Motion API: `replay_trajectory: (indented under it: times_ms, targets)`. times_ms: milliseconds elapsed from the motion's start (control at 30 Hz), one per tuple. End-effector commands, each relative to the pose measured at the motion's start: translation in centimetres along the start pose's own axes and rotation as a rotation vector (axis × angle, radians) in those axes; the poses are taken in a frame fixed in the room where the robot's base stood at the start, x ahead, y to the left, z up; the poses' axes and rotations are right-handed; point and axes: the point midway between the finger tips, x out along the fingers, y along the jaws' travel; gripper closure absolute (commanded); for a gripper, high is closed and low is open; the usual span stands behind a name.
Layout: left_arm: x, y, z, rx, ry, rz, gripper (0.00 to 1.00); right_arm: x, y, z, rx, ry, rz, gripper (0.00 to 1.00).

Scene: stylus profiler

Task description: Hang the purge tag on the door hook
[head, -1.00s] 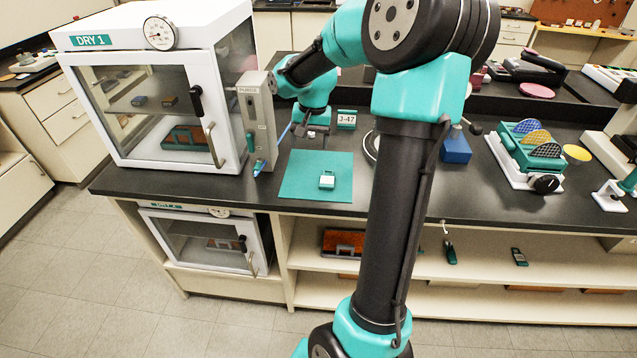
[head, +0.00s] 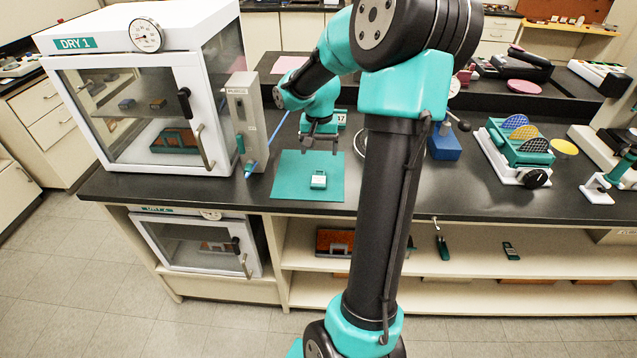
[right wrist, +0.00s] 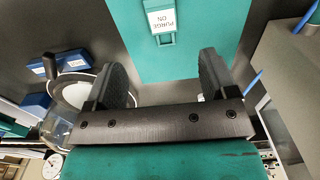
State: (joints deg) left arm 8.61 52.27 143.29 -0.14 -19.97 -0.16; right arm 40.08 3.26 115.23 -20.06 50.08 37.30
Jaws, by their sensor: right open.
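The purge tag (head: 319,180), a small teal tag with a white label, lies flat on the teal mat (head: 290,190). In the right wrist view the tag (right wrist: 161,20) shows its "PURGE ON" label ahead of the fingers. My right gripper (head: 319,146) is open and empty at the mat's far edge, behind the tag and apart from it. Its two dark fingers (right wrist: 170,78) are spread in the right wrist view. The DRY 1 cabinet door (head: 140,115) is shut, with a black fitting (head: 184,102) and a grey handle (head: 205,147). My left gripper is out of view.
A grey purge box (head: 246,115) with a blue tube stands between cabinet and mat. A blue block (head: 444,144) and a teal rack of coloured discs (head: 518,145) stand to the right. My right arm hides part of the bench. Bare black bench lies around the mat's front.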

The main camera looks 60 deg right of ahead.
Motion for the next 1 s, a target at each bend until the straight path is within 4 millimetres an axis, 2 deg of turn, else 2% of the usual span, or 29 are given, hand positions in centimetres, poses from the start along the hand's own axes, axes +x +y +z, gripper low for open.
replay_trajectory:
  times_ms: [200, 333, 467, 833, 1000]
  targets:
    - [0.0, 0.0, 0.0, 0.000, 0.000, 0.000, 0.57, 3.9, 0.0, 0.1, 0.001, -0.004, 0.002, 0.21]
    - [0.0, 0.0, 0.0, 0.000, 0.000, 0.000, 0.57, 5.6, 0.0, 0.0, 0.000, -0.003, 0.001, 0.21]
    - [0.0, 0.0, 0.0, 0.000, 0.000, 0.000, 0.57, 6.4, 0.0, 0.0, 0.001, 0.000, -0.001, 0.21]
    - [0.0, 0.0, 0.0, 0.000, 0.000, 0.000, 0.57, 6.7, -0.1, 0.0, 0.000, -0.001, 0.000, 0.21]
    - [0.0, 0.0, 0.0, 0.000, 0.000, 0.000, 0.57, 8.4, -0.1, 0.1, 0.000, -0.004, 0.001, 0.21]
